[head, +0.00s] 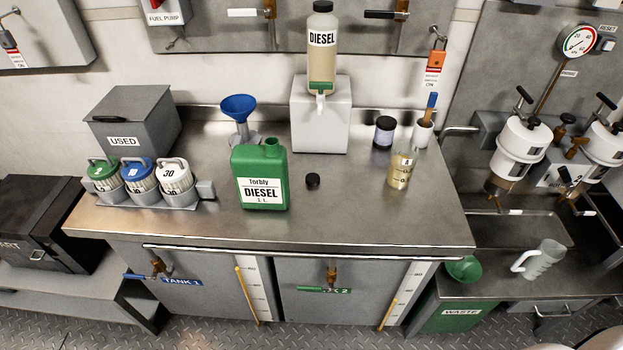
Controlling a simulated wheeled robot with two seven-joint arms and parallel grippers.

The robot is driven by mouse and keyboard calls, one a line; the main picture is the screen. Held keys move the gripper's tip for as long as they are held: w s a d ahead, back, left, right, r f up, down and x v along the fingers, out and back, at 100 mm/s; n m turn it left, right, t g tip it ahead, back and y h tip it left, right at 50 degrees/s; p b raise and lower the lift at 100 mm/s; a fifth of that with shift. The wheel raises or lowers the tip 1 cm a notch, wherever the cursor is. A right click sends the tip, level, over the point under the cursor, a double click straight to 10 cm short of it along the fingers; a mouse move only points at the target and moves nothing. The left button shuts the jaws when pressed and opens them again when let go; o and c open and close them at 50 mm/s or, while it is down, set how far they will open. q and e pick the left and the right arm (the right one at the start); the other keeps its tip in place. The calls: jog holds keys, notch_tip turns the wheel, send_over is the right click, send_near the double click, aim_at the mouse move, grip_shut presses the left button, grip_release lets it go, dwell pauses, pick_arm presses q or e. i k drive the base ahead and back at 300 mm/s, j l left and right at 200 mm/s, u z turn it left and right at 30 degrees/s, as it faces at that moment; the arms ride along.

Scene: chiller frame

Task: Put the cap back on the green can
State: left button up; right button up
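The green can (260,177) stands upright on the steel bench top, left of its middle. Its label reads Torbly DIESEL. Its neck (272,144) at the top right has no cap on it. A small black cap (313,180) lies on the bench just right of the can, apart from it. Neither of my grippers shows in the head view.
A blue funnel (239,107) stands behind the can. A grey stand (320,117) holds a diesel bottle (322,50). A beaker (400,170) and a dark jar (384,132) stand to the right. Several lidded canisters (139,178) sit left. The bench front (340,220) is clear.

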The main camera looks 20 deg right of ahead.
aim_at(260, 173)
jog(key=u, duration=0.5)
jog(key=k+l+u, duration=0.1)
jog(key=l+u, duration=0.25)
jog(key=k+l+u, duration=0.15)
jog(key=l+u, duration=0.2)
jog(key=k+l+u, duration=0.2)
jog(key=l+u, duration=0.15)
jog(key=k+l+u, duration=0.1)
jog(key=k+l, duration=0.5)
jog(key=l, duration=0.1)
